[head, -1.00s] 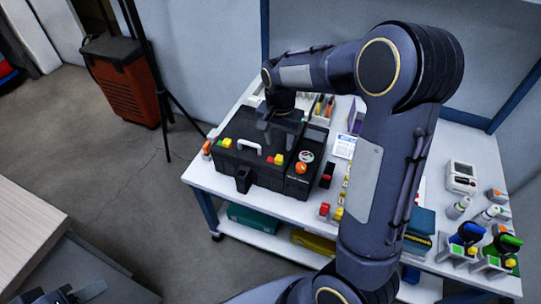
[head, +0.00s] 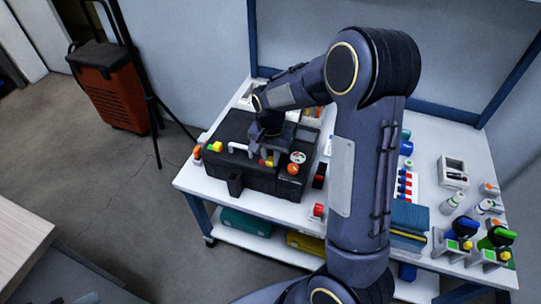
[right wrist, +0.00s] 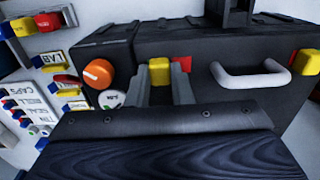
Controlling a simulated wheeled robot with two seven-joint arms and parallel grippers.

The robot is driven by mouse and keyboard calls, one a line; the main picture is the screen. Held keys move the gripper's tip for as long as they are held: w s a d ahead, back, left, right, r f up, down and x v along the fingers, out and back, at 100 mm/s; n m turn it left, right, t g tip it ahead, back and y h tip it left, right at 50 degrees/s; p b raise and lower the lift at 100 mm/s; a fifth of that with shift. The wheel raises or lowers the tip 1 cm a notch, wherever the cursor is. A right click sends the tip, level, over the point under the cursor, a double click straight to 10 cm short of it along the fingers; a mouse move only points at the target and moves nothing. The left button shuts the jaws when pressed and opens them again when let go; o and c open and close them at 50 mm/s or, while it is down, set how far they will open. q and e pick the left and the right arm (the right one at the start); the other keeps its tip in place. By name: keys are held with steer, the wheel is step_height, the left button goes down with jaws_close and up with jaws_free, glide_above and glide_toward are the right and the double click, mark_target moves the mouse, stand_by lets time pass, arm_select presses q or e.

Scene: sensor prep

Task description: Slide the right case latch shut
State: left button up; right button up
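The black case (head: 225,172) lies on the white table with its white handle (head: 238,149) at its front. Its right latch, a yellow piece (right wrist: 159,71) beside a red one (right wrist: 182,63), shows between my right gripper's fingers (right wrist: 162,82). The left latch (head: 214,147) is left of the handle; it also shows at the right of the wrist view (right wrist: 307,62). My right gripper (head: 265,157) is over the case front, its fingers apart on either side of the right latch; contact cannot be made out.
An orange knob (head: 293,169) and a round white dial (head: 298,157) sit just right of the right latch. Labelled racks of small coloured parts (right wrist: 40,80) stand beside the case. Bottles and clamps (head: 480,235) stand farther right.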

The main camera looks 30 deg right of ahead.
jaws_close()
steer(key=shift+w+a+p, duration=0.4)
steer(key=shift+w+a, duration=0.5)
steer(key=shift+w, duration=0.15)
steer(key=o, duration=0.7)
jaws_free()
